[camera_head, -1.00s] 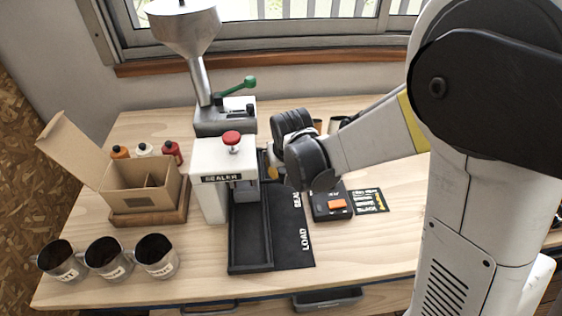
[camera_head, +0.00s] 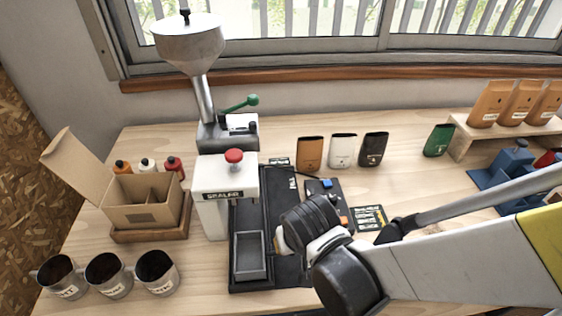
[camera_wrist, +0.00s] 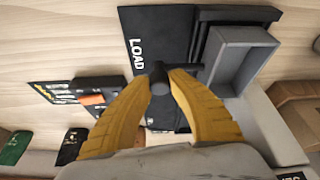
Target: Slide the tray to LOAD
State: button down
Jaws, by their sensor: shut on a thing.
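The tray (camera_head: 249,274) is a small grey open box, empty. It sits in the dark track (camera_head: 262,289) near the track's front end, clear of the sealer (camera_head: 222,190). In the wrist view the tray (camera_wrist: 247,39) lies beside the white LOAD word (camera_wrist: 137,55), with a small gap to the track's end. My gripper (camera_head: 283,240) is at the tray's right side. Its yellow fingers (camera_wrist: 160,84) are shut on the tray's dark handle (camera_wrist: 160,76). In the head view my gripper and wrist cover the handle and the LOAD word. The FILL word (camera_head: 292,183) shows farther back.
A scale with an orange button (camera_head: 344,222) stands right of the track. Three metal cups (camera_head: 157,273) and an open cardboard box (camera_head: 139,214) are at left. A grinder (camera_head: 228,134) stands behind the sealer. Several pouches (camera_head: 342,151) line the back.

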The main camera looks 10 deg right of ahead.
jog(key=c, duration=1.2)
grip_release()
jog(key=v, duration=1.2)
jog(key=w+d+r+t, duration=0.1)
jog(key=d, duration=0.3)
jog(key=w+d+r+m, duration=0.1)
jog(key=d, duration=0.2)
jog(key=w+d+r+m+t, duration=0.1)
jog(key=d+r, duration=0.1)
jog(key=d, duration=0.2)
jog(key=shift+d+t, duration=0.3)
jog(key=shift+d, duration=0.05)
